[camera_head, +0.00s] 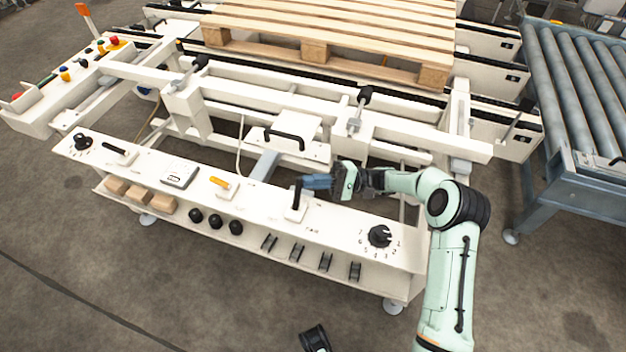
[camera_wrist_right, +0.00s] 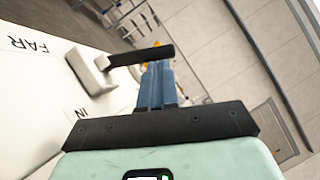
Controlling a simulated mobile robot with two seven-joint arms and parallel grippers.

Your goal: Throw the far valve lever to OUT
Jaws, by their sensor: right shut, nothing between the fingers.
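The far valve lever (camera_head: 297,193) is a black handle on a white base on the front panel, standing roughly upright. In the right wrist view the lever (camera_wrist_right: 142,56) rises from its white base (camera_wrist_right: 92,72), with the printed words FAR and IN beside it. I cannot read OUT clearly. My right gripper (camera_head: 306,182) has its blue fingers shut and empty, at the right side of the lever. In the wrist view the fingers (camera_wrist_right: 156,80) are close to the handle; I cannot tell whether they touch.
The white panel (camera_head: 345,225) also carries an orange-handled lever (camera_head: 220,183), a black dial (camera_head: 379,236) and a black-handled lever (camera_head: 120,150). A shelf below holds wooden blocks, black balls and clips. Behind are a black-handled cover (camera_head: 297,127) and a wooden pallet (camera_head: 340,22); rollers (camera_head: 572,75) stand right.

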